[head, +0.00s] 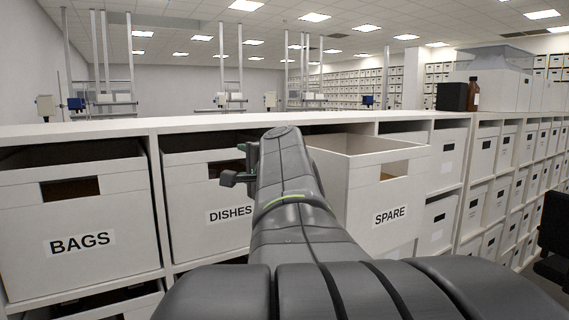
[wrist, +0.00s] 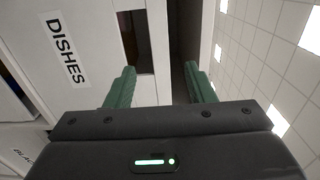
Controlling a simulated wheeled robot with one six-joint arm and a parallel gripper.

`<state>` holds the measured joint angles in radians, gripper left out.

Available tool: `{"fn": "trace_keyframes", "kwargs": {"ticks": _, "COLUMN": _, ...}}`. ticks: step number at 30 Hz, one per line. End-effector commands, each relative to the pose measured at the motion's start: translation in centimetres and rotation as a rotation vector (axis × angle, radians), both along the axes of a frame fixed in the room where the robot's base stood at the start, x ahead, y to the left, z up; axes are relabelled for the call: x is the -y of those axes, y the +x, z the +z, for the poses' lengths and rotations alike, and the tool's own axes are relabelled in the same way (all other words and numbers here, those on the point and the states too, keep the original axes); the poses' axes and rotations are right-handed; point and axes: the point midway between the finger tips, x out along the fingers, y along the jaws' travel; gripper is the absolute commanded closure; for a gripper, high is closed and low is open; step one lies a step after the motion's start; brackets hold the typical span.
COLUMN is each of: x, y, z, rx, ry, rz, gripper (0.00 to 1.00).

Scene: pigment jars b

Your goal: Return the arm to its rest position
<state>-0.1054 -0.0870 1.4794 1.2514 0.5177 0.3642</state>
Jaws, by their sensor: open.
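My arm reaches forward from the bottom middle of the head view to the shelf front. My gripper (wrist: 160,90) is open, with two green fingers apart and nothing between them in the wrist view. In the head view only part of my gripper (head: 240,167) shows to the left of the arm; the rest is hidden behind it. It is in front of the right part of the white box labelled DISHES (head: 190,190), which also fills the left of the wrist view (wrist: 100,35). I cannot tell whether it touches the box.
A white box labelled SPARE (head: 365,210) sticks out of the shelf just right of my arm. A box labelled BAGS (head: 80,215) sits in its bay at left. The white shelf top (head: 200,124) runs behind. A brown bottle (head: 473,95) and a black box (head: 452,97) stand at right.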

Motion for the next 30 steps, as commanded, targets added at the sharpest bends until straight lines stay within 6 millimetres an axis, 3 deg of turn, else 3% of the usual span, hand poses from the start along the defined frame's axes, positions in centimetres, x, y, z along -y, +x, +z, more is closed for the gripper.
{"fn": "trace_keyframes", "kwargs": {"ticks": 11, "x": -0.3, "y": 0.4, "z": 0.0, "rx": -0.001, "ry": 0.0, "rz": 0.001, "gripper": 0.51}}
{"fn": "trace_keyframes", "kwargs": {"ticks": 30, "x": -5.8, "y": 8.6, "z": 0.1, "rx": -0.004, "ry": 0.0, "rz": 0.001, "gripper": 0.51}}
